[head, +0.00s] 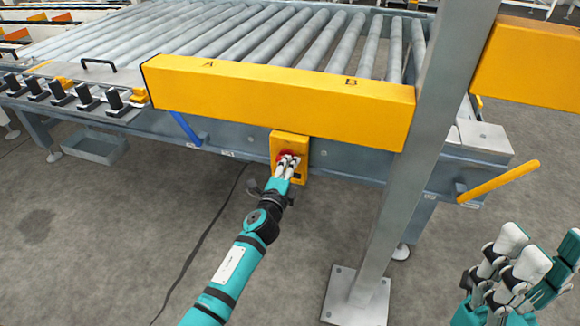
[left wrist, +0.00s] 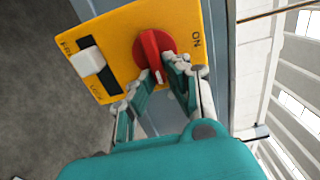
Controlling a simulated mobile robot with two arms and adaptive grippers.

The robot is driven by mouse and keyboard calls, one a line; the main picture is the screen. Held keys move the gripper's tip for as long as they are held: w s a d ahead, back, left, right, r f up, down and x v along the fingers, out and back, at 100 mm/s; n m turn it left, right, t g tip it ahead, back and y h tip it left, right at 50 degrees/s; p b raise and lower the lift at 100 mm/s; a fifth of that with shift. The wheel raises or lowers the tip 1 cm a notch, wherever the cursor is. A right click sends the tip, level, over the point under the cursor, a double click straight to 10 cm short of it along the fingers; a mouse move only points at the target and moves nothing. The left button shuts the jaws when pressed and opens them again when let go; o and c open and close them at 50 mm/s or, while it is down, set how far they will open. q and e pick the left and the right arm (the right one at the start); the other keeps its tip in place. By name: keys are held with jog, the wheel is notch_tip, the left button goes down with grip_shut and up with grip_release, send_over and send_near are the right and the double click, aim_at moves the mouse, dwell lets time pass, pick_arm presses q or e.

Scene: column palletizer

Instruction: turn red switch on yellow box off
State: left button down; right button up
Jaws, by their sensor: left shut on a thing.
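The yellow box (head: 303,145) is fixed to the side of the conveyor frame, with a red switch (head: 281,157) on its front. In the left wrist view the red switch (left wrist: 149,47) is a round knob with a ridge and a white mark, beside the word ON on the yellow box (left wrist: 118,33). My left gripper (head: 287,166) is shut on the red switch, its fingers on both sides of the ridge; the fingers (left wrist: 160,78) partly cover it. My right gripper (head: 535,258) is open and empty at the lower right, far from the box.
A white slider (left wrist: 88,62) sits in a black slot on the box. A long yellow beam (head: 270,95) marked A and B runs above the box. A grey post (head: 405,160) stands to the right. A dark cable (head: 205,235) lies on the open floor.

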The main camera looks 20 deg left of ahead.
pick_arm(q)
jog(key=shift+f, duration=0.1)
jog(key=c, duration=1.4)
grip_release()
jog(key=shift+o, duration=0.2)
jog(key=s, duration=1.2)
jog(key=shift+a, duration=0.2)
